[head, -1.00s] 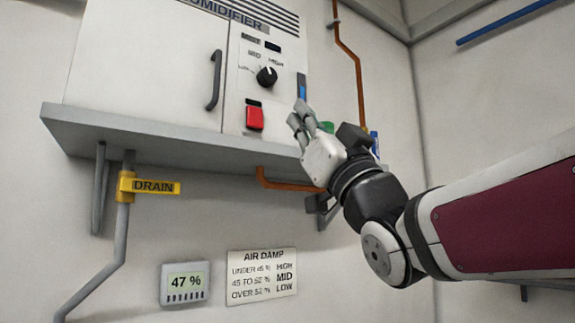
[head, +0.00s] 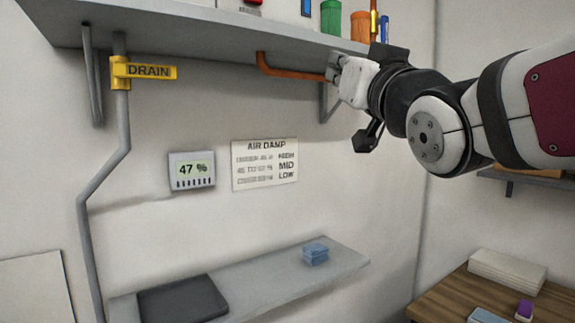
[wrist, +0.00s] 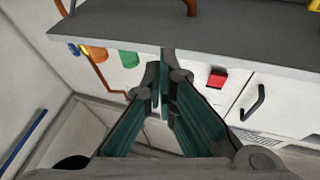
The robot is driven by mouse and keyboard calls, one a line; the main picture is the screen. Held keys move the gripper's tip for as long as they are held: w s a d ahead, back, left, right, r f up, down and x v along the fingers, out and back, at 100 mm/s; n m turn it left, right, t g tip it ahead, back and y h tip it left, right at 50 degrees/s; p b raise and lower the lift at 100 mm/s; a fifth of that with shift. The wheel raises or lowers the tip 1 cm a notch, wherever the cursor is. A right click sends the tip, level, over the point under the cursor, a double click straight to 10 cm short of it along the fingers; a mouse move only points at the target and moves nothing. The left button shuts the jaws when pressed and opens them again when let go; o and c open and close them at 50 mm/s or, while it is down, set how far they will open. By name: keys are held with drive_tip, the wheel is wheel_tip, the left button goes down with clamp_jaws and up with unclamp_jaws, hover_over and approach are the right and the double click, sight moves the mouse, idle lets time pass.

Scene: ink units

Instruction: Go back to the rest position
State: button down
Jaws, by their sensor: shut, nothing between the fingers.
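My gripper (head: 338,70) is at the right of centre in the head view, at the height of the upper shelf's underside, beside the copper pipe. Its fingers are foreshortened there. In the wrist view my gripper (wrist: 163,82) shows with its fingertips together and nothing between them. The wrist view looks tilted, with the shelf across the top and the unit's red switch (wrist: 217,77) and dark door handle (wrist: 252,102) right of the fingers. The gripper appears apart from them.
The upper shelf (head: 200,30) carries a green container (head: 331,18) and an orange container (head: 360,26). A copper pipe (head: 290,71) runs below it. A yellow drain valve (head: 140,71), a 47 % meter (head: 192,170) and an air damp sign (head: 265,164) are on the wall. A lower shelf (head: 255,280) and wooden table (head: 455,295) stand below.

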drive_tip(key=s+d+f+m+g+h, duration=0.1)
drive_tip(key=s+d+f+g+h, duration=0.2)
drive_tip(key=f, duration=0.6)
drive_tip(key=s+d+f+m+g+h, duration=0.15)
drive_tip(key=d+f+g, duration=0.3)
drive_tip(key=f, duration=0.55)
drive_tip(key=s+d+f+g, duration=0.1)
drive_tip(key=s+f+g, duration=0.3)
drive_tip(key=s+f, duration=0.4)
drive_tip(key=s+d+f+g+h, duration=0.1)
drive_tip(key=s+f+g, duration=0.3)
drive_tip(key=s+f, duration=0.5)
drive_tip(key=shift+s+d+g, duration=0.35)
drive_tip(key=shift+s+d, duration=0.1)
drive_tip(key=shift+d, duration=0.3)
drive_tip(key=shift+n, duration=0.25)
